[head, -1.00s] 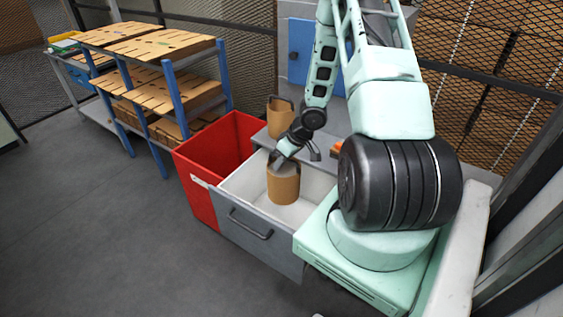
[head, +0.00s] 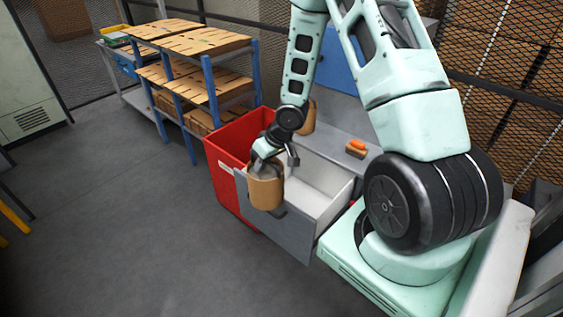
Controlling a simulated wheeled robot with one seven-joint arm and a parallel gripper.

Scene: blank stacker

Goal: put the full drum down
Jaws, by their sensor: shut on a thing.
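The drum (head: 265,192) is a tan-brown cylinder with a dark top edge. My gripper (head: 265,158) is shut on it at its top and holds it raised, roughly upright. In the picture the drum overlaps the front left of the open grey drawer (head: 300,228) and hides part of its handle. Its contents cannot be made out. A second tan drum (head: 308,117) stands on the grey counter behind, partly hidden by my arm.
A red bin (head: 228,150) stands left of the drawer. The drawer's white inside (head: 318,185) looks empty. An orange-topped block (head: 356,147) lies on the counter. Blue-post shelves (head: 210,85) with slotted brown boards stand behind left. Grey floor (head: 120,230) is clear at the left.

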